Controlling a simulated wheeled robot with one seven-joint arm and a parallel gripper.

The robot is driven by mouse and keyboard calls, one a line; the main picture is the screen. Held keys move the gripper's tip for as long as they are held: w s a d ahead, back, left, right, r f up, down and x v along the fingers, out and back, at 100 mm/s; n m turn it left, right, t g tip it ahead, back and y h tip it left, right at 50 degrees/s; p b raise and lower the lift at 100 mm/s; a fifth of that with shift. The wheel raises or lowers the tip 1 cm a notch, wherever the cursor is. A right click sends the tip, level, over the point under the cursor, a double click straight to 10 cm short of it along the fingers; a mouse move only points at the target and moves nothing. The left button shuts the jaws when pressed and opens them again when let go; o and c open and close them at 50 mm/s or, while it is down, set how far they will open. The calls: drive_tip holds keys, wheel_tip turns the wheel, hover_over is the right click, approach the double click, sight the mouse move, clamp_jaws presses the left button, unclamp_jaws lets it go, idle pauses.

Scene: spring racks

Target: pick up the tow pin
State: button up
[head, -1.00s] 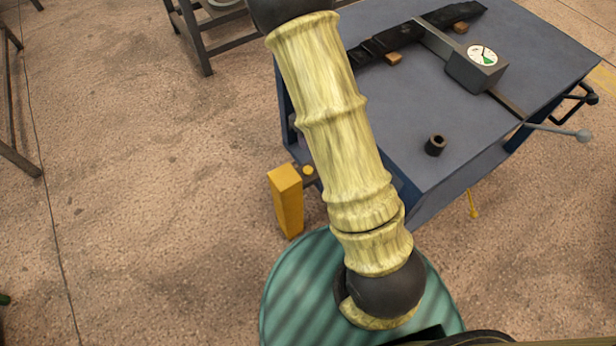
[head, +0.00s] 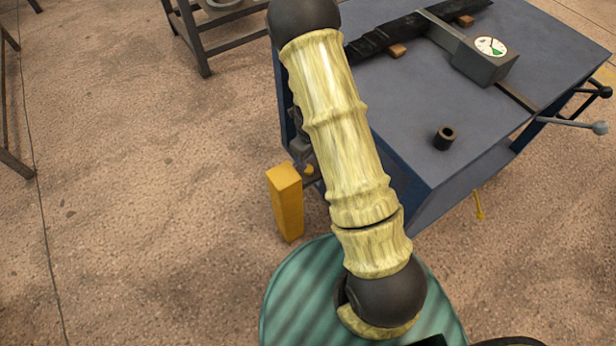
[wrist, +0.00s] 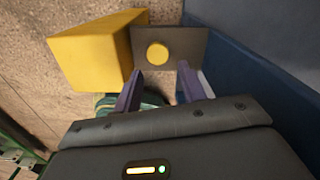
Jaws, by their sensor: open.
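A round yellow disc, which looks like the head of the tow pin (wrist: 157,53), sits on a dark flat bracket (wrist: 190,42) at the side of the blue bench. Only its top shows in the wrist view; any shank is hidden. It also shows small in the head view (head: 309,169), beside the yellow block. My gripper (wrist: 160,82) is open and empty. In the wrist view its two fingers lie just below the disc, one toward each side, and do not hold it. In the head view my arm hides most of the gripper.
A yellow block (head: 286,203) stands close to the left of the bracket. The blue bench (head: 425,110) rises close on the right in the wrist view, carrying a dial gauge (head: 487,52) and a dark hollow cylinder (head: 444,138). Open floor (head: 150,200) lies to the left.

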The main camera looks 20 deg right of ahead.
drive_tip(key=f+b, duration=0.2)
drive_tip(key=f, duration=0.1)
drive_tip(key=f+b, duration=0.1)
drive_tip(key=f, duration=0.1)
drive_tip(key=shift+w+a+f, duration=0.15)
drive_tip(key=shift+w+a, duration=0.05)
drive_tip(key=shift+a, duration=0.05)
idle(0.5)
drive_tip(key=c, duration=0.8)
drive_tip(key=shift+r, duration=0.2)
wheel_tip(320, 180, up, 28)
drive_tip(key=p, duration=1.1)
drive_tip(key=shift+p, duration=0.4)
